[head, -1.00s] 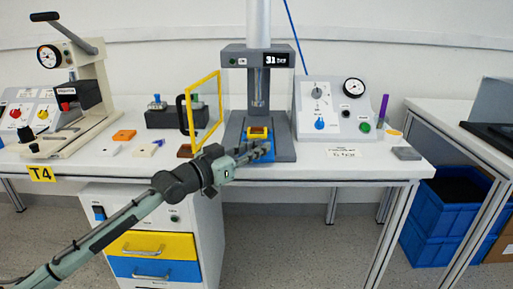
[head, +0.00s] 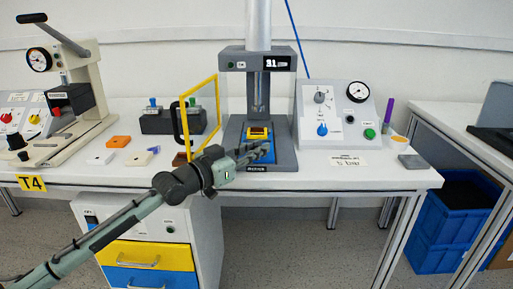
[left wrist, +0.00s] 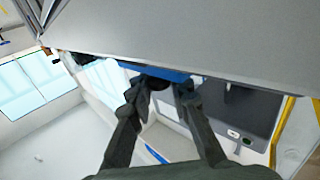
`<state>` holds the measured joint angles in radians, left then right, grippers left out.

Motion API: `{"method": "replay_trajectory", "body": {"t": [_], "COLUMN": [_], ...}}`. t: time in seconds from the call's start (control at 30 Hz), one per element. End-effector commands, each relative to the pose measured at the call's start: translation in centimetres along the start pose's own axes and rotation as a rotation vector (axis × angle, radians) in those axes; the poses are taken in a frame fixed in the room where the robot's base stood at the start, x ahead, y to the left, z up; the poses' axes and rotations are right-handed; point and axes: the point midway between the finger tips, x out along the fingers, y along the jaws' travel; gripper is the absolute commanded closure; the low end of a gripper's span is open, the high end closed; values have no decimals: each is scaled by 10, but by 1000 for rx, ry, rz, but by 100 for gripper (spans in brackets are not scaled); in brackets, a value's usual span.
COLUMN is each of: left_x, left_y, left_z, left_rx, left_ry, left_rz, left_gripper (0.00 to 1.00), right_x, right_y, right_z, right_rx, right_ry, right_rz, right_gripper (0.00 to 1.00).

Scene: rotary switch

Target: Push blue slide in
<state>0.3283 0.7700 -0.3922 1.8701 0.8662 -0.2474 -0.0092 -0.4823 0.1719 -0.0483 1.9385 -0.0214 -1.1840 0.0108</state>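The blue slide (head: 265,158) lies in the base of the grey press (head: 284,151), with a yellow part (head: 258,133) on top of it. My left gripper (head: 262,152) reaches in from the left at the slide's front. In the left wrist view the two fingers (left wrist: 168,88) are a little apart, with their tips close under the blue edge of the slide (left wrist: 150,71). I cannot tell whether they touch it. Nothing shows held between them. The fingers hide part of the slide's front. My right gripper is out of view.
A yellow-framed guard (head: 201,112) stands left of the press. A control panel (head: 339,113) with a blue knob and gauge stands to its right. A lever press (head: 75,90) is far left. A drawer cabinet (head: 150,235) is below the table.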

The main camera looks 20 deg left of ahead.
Motion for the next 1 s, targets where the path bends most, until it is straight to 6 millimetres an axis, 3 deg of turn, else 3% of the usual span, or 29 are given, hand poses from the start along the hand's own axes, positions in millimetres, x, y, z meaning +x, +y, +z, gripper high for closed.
{"method": "replay_trajectory", "body": {"t": [0.03, 0.17, 0.53, 1.0], "left_x": [0, 0, 0, 0], "left_y": [0, 0, 0, 0], "left_z": [0, 0, -8, -89], "left_rx": [1, 1, 2, 3], "left_ry": [0, 0, 3, 3], "left_rz": [0, 0, 0, 0], "left_gripper": [75, 59, 59, 59], "right_x": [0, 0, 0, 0], "right_y": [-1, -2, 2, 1], "right_z": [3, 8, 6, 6], "right_rx": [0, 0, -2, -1], "right_ry": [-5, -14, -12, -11], "right_rz": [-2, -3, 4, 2], "right_gripper": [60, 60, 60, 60]}}
